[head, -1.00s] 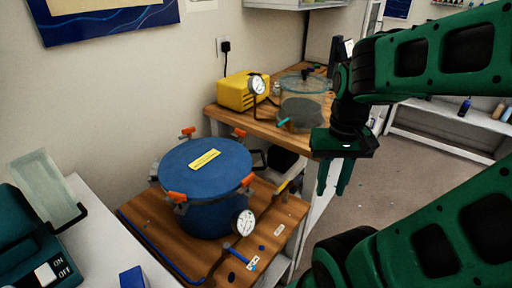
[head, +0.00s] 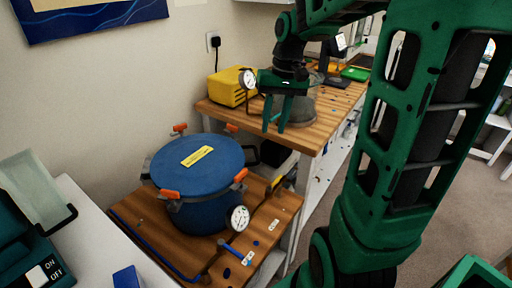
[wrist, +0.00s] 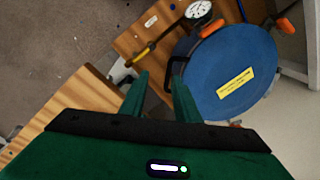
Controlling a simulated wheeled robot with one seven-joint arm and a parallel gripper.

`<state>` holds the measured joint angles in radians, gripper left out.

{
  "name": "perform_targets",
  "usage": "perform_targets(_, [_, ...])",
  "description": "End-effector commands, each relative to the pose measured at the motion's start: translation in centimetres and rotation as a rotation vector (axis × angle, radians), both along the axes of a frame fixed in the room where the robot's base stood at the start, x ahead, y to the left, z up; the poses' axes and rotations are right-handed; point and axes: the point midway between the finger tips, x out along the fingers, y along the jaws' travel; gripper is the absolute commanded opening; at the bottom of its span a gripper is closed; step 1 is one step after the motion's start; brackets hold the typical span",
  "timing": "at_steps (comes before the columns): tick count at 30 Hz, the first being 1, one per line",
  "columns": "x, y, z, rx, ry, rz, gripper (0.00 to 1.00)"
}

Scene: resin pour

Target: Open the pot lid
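A blue pot (head: 203,214) stands on the lower wooden bench with its flat blue lid (head: 181,172) on top. The lid bears a yellow label (head: 197,156) and has orange-tipped clamps (head: 168,193) around its rim. A dial gauge (head: 238,218) sits at the pot's front right. The lid also shows at upper right in the wrist view (wrist: 215,72). My gripper (head: 273,130) is open, fingers pointing down and apart with nothing between them. In the head view it appears up and right of the pot, in front of a clear vessel that it partly hides.
A yellow box (head: 228,92) with a gauge and the clear vessel (head: 304,110) stand on the higher bench behind. A blue hose and a yellow-black tool lie by the pot. A white worktop with a teal device (head: 20,240) is at left. Open floor is at right.

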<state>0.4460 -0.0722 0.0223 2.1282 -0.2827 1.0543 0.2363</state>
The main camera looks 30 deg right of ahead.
Motion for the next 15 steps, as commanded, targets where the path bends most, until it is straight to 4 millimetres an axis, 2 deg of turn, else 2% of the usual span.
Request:
perform_targets(1, [1.3,0.0,0.0,0.013,-0.003,0.008,0.29])
perform_targets(3, [2.6,0.1,0.0,0.028,-0.007,0.019,0.29])
perform_targets(6, [3.7,0.2,0.0,0.042,-0.013,0.029,0.29])
perform_targets(11, [4.2,0.4,-0.7,0.050,-0.015,0.033,0.29])
perform_targets(15, [4.2,0.8,-2.5,0.051,-0.013,0.035,0.29])
